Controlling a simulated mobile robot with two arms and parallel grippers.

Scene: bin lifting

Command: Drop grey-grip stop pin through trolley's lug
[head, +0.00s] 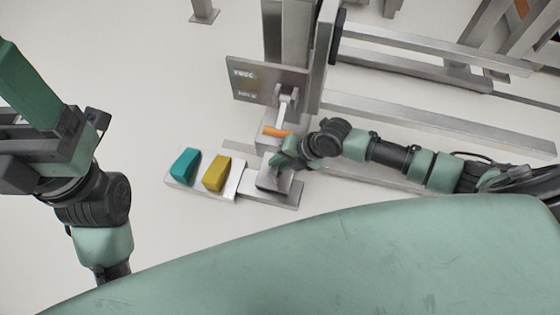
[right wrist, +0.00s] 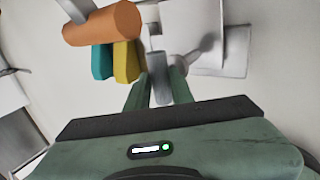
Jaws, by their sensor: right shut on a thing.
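My right gripper (head: 284,160) reaches in from the right, low over the metal plates in the head view. In the right wrist view its two green fingers (right wrist: 158,85) are shut on a small grey piece, which looks like the grey grip of the stop pin (right wrist: 160,92). The pin's shaft and tip cannot be made out. The trolley's lug cannot be told for certain; small metal parts lie just beyond the fingertips. My left gripper (head: 55,150) is at the far left, away from everything; its jaws cannot be read.
An orange handle (head: 276,132) on a metal lever is close beside the right gripper; it shows large in the right wrist view (right wrist: 102,24). A teal pedal (head: 185,165) and a yellow pedal (head: 217,173) stand left. A steel frame (head: 430,125) fills the back right.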

